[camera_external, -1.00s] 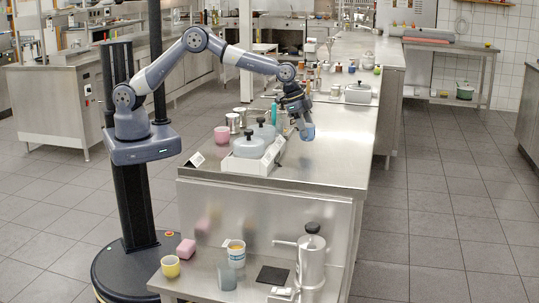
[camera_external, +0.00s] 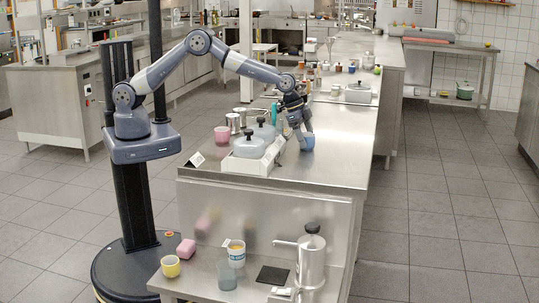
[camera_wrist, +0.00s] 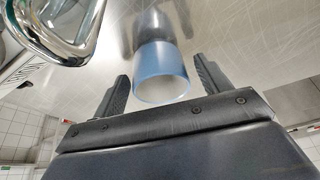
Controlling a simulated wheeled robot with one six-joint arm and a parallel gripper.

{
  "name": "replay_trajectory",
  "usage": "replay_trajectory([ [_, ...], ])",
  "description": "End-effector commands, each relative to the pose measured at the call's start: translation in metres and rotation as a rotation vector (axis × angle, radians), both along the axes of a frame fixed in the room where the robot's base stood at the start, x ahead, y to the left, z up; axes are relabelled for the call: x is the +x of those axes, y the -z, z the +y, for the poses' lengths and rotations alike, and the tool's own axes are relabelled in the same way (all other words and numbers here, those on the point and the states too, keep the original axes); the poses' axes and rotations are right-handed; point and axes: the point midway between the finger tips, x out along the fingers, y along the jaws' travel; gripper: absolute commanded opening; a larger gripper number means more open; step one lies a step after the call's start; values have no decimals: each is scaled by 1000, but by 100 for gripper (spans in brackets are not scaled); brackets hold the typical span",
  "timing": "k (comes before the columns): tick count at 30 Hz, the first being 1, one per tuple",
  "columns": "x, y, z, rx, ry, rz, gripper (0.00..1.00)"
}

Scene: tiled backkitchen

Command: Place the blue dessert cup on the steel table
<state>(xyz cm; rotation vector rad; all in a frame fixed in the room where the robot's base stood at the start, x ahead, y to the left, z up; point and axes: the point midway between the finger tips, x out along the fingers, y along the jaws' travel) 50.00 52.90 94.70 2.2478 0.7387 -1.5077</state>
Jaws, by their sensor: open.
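The blue dessert cup (camera_external: 308,142) stands on the steel table (camera_external: 330,170), toward the table's right side. My gripper (camera_external: 303,134) reaches down to it from the left. In the wrist view my gripper (camera_wrist: 160,70) is open, with one finger on each side of the blue cup (camera_wrist: 160,84). Gaps show between both fingers and the cup. The bare steel surface (camera_wrist: 225,35) shows around the cup. In the external view my gripper hides part of the cup's left side.
A pink cup (camera_external: 222,135) and metal vessels (camera_external: 233,122) are farther left. A white lidded pot (camera_external: 358,93) is behind. The table in front and to the right is clear.

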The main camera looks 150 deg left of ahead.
Motion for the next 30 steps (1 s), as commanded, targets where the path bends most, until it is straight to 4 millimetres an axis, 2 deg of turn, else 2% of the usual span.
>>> replay_trajectory([
  [8,-2,-10,-1,2,0,-1,72],
  [24,-32,-98,-24,2,-1,-1,72],
  [30,-36,-112,-28,1,0,0,72],
])
